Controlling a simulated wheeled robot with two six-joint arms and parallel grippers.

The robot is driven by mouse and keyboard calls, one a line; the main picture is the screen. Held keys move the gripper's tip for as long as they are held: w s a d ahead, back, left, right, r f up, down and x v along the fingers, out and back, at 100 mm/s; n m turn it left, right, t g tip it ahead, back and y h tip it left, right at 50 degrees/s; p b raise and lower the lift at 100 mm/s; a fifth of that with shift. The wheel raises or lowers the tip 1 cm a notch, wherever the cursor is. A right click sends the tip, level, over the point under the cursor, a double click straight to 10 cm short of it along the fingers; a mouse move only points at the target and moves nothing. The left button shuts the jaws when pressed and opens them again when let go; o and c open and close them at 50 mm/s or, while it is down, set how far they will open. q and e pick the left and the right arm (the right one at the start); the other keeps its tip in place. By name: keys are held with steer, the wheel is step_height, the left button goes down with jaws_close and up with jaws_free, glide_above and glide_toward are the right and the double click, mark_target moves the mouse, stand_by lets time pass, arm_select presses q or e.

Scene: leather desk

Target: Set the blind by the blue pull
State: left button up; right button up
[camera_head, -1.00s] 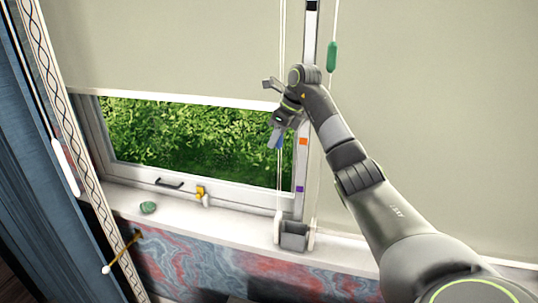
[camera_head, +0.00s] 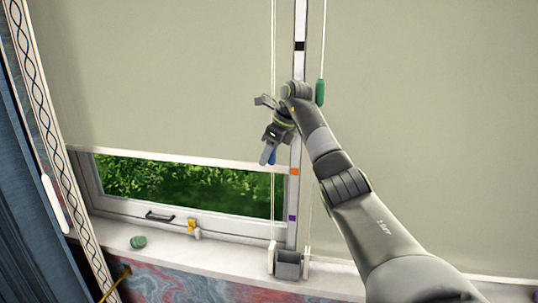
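The blue pull (camera_head: 272,158) hangs on the white cord left of the window post, partly hidden by the fingers of my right gripper (camera_head: 267,154). That gripper appears shut around it. The left blind (camera_head: 170,85) is partly down, and its white bottom bar (camera_head: 170,157) meets the post at about the height of the orange mark (camera_head: 294,171). A black mark (camera_head: 299,46) is higher on the post and a purple mark (camera_head: 292,218) lower. My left gripper is out of view.
A green pull (camera_head: 320,92) hangs close beside my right arm, before the lowered right blind (camera_head: 430,110). A grey box (camera_head: 288,265) sits at the post's foot. The sill holds a green stone (camera_head: 138,242); a yellow latch (camera_head: 192,225) is on the window frame. A white pull (camera_head: 54,203) hangs left.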

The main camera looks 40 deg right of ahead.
steer(key=shift+o, duration=0.2)
steer(key=shift+r, duration=0.2)
step_height(320, 180, up, 8)
steer(key=shift+r+b, duration=0.2)
steer(key=shift+b, duration=0.7)
steer(key=shift+r, duration=0.6)
steer(key=shift+f, duration=0.1)
